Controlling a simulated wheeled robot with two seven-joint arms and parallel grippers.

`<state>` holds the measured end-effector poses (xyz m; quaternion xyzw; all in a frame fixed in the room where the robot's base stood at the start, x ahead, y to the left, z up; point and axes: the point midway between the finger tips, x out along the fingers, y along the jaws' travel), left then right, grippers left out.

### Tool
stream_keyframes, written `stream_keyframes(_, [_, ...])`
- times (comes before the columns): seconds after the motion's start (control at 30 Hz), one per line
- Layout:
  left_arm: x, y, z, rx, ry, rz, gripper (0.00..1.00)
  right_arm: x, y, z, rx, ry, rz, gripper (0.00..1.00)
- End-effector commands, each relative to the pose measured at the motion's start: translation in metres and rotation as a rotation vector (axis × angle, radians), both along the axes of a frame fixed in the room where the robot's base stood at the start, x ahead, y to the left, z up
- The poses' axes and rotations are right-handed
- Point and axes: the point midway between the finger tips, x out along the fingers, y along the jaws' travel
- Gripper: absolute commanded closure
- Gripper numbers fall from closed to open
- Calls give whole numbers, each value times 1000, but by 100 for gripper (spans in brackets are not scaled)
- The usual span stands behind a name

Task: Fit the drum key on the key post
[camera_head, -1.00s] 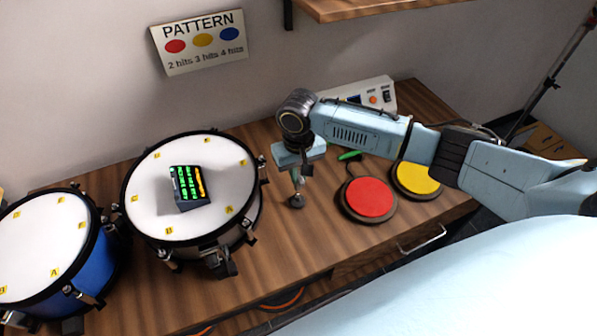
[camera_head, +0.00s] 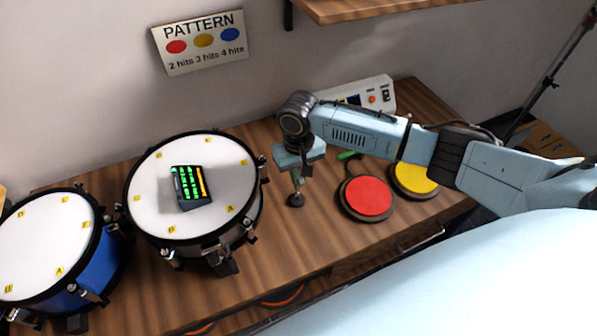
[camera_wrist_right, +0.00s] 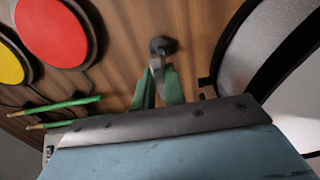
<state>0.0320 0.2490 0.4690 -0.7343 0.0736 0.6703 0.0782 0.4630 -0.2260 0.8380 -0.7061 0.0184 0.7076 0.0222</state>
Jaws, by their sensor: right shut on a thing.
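My right gripper (camera_head: 298,178) points down over the wooden table, between the grey drum and the red pad. In the right wrist view its green fingers (camera_wrist_right: 158,86) are shut on a small silvery piece, which I take to be the drum key (camera_wrist_right: 156,66). A dark, round-based piece, which looks like the key post (camera_head: 296,201), stands on the table just below the fingers. It also shows in the right wrist view (camera_wrist_right: 163,45), close beyond the key. I cannot tell whether key and post touch. My left gripper is out of view.
The grey drum (camera_head: 150,214) with a small lit device (camera_head: 190,188) on it stands to the left, a blue drum (camera_head: 84,278) further left. Red (camera_head: 368,196) and yellow (camera_head: 414,178) pads and green sticks (camera_wrist_right: 65,106) lie to the right. A white box (camera_head: 372,92) stands behind.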

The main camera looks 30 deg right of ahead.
Motion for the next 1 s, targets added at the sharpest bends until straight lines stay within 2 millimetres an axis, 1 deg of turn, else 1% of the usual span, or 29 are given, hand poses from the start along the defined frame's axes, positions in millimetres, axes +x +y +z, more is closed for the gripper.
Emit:
stream_keyframes(0.27, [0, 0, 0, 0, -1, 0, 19, 0, 0, -2, 0, 0, 0, 100])
stream_keyframes(1.0, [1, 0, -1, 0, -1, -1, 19, 0, 0, -17, 1, 0, 0, 100])
